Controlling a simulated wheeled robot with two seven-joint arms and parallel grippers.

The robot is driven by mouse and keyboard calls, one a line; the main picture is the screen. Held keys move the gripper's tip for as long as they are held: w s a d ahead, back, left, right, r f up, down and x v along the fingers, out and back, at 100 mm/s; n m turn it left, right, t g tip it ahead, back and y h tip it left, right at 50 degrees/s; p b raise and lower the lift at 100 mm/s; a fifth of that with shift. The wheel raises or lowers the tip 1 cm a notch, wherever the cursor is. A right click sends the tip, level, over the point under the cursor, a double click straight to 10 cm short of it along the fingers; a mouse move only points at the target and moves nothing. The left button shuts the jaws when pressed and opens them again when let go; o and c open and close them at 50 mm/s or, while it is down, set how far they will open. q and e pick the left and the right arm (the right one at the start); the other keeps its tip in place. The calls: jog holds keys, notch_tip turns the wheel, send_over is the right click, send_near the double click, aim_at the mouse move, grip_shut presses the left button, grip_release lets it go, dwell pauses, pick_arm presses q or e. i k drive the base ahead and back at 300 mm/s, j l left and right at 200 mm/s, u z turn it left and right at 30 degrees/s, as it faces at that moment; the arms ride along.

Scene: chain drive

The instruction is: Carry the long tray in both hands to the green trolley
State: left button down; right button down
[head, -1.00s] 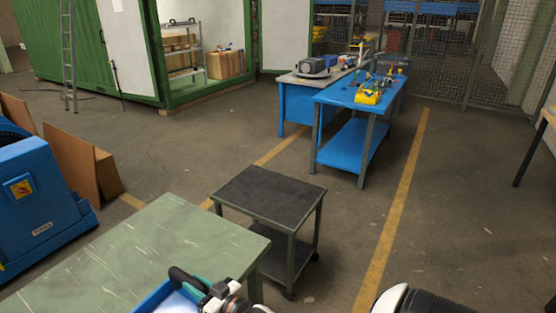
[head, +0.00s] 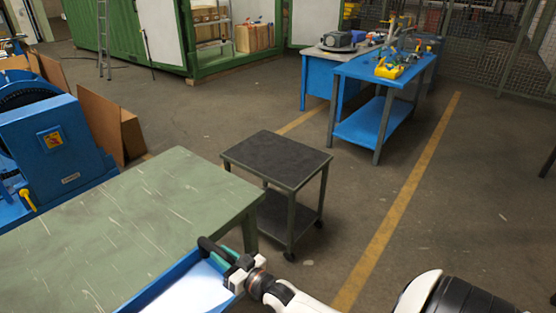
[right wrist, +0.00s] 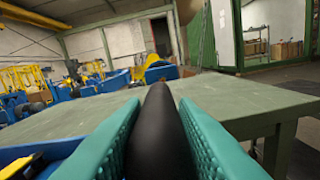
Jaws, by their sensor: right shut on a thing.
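The long tray (head: 180,283) is blue-walled with a pale inside. Only its far end shows at the bottom of the head view, by the near edge of the green-topped table. My right gripper (head: 218,255) is shut on the black handle at that end. In the right wrist view the black handle (right wrist: 158,130) lies between the two teal finger pads. The green trolley (head: 277,158) stands beyond the table's right corner, with a dark, bare top, a lower shelf and a grey-green frame. My left gripper and the tray's near end are out of view.
The pale green table (head: 120,225) fills the lower left, close to the trolley. A blue machine (head: 55,145) stands at the left. A blue workbench (head: 385,75) stands behind the trolley. Floor with a yellow line (head: 400,210) is clear to the right.

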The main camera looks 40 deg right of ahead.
aim_at(280, 155)
jog(key=k, duration=0.6)
jog(key=z, duration=2)
jog(key=i+j+z, duration=0.2)
jog(key=i+z, duration=0.15)
jog(key=i, duration=0.25)
jog(key=i+j, duration=0.35)
jog(key=i, duration=0.2)
jog(key=i+j, duration=0.35)
jog(key=i, duration=0.2)
jog(key=i+z, duration=0.1)
jog(key=i, duration=0.4)
jog(key=i+j+z, duration=0.1)
jog(key=i, duration=0.4)
jog(key=i+u, duration=0.15)
jog(key=i, duration=0.8)
jog(key=i+u, duration=0.35)
jog(key=u, duration=0.15)
jog(key=i+l+u, duration=0.1)
jog(key=i+u, duration=0.4)
jog(key=k, duration=0.1)
